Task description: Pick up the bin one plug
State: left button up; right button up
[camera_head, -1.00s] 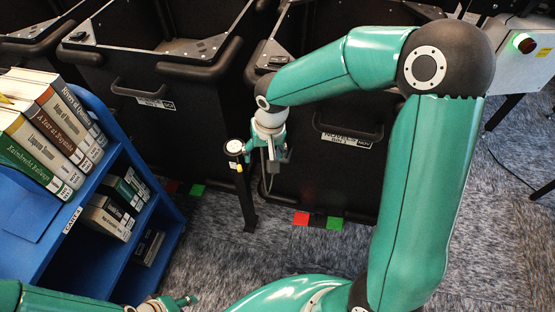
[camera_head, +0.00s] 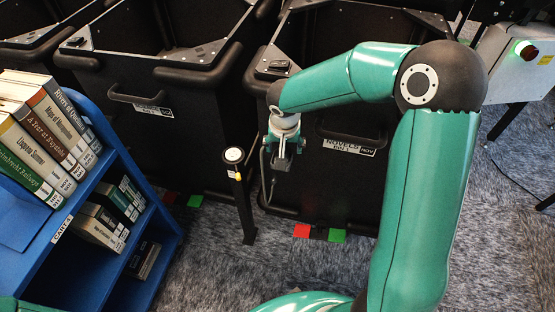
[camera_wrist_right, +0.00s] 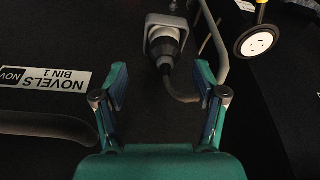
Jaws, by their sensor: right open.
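The bin one plug (camera_wrist_right: 165,42) is a dark round plug in a grey socket on the black bin one (camera_head: 335,185). A grey cable (camera_wrist_right: 182,97) curves away from it. My right gripper (camera_wrist_right: 160,80) is open, its fingers pointing toward the plug. The plug lies slightly beyond the fingertips and between their lines; nothing is held. In the head view my right gripper (camera_head: 281,160) is in front of the bin's left side and hides the plug. My left gripper is out of view.
A thin post with a round white top (camera_head: 234,155) stands left of my right gripper. A neighbouring black bin (camera_head: 150,130) and a blue book cart (camera_head: 75,225) are further left. Red (camera_head: 302,231) and green (camera_head: 337,235) floor marks lie before bin one.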

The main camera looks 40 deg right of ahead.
jog(key=shift+w+x, duration=0.15)
jog(key=shift+x, duration=1.2)
jog(key=shift+w+x, duration=0.2)
jog(key=shift+x, duration=1.15)
jog(key=shift+a+r, duration=0.1)
jog(key=shift+c, duration=0.3)
grip_shut()
